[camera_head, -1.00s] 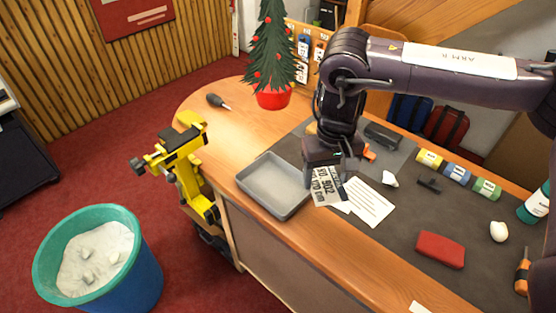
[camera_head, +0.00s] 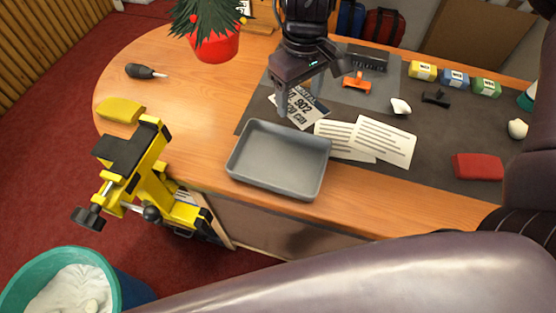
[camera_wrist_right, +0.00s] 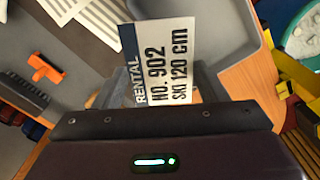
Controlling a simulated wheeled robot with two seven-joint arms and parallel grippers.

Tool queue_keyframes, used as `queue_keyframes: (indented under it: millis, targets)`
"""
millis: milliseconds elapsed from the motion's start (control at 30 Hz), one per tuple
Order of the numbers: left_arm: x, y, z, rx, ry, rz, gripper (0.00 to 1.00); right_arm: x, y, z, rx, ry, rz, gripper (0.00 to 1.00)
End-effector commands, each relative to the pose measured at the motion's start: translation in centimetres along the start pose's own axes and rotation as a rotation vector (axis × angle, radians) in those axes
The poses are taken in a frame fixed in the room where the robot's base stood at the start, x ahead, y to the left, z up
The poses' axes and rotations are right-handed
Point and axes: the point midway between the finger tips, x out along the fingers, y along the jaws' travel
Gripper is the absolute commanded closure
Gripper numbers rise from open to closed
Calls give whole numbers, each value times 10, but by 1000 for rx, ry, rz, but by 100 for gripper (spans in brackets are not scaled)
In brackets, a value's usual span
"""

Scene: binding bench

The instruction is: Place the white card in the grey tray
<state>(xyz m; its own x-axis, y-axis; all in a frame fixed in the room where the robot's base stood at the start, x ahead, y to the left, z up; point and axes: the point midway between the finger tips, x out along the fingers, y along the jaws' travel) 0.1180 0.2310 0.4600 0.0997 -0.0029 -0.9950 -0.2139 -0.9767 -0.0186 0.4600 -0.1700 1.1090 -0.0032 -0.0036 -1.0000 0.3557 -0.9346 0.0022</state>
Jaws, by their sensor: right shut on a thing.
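The white card (camera_head: 303,109) is printed with a dark "RENTAL" band and "NO. 902 SKI 120 cm". My right gripper (camera_head: 283,108) is shut on it, just beyond the far rim of the grey tray in the head view. The card also shows in the right wrist view (camera_wrist_right: 165,62), sticking out from between the fingers (camera_wrist_right: 185,92). The grey tray (camera_head: 246,180) is empty and lies on the bench near its front edge; part of it shows in the wrist view (camera_wrist_right: 235,50). My left gripper is not in view.
Two printed sheets (camera_head: 384,142) lie right of the tray. A red case (camera_head: 478,167), an orange tool (camera_head: 357,83) and several labelled rolls (camera_head: 455,77) are on the dark mat. A potted tree (camera_head: 215,45) stands behind. A yellow clamp-like device (camera_head: 150,165) is at the left edge.

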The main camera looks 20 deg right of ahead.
Motion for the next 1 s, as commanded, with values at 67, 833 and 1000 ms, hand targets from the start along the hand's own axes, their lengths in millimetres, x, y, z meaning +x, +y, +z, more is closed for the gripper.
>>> queue_keyframes:
  millis: [67,833,1000]
  targets:
    - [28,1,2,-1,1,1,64,-8,-16,-1,-68,11,9,55]
    - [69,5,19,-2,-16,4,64,8,-66,28,-190,-9,-9,55]
    - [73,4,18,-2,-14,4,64,52,-67,28,-189,-7,-8,55]
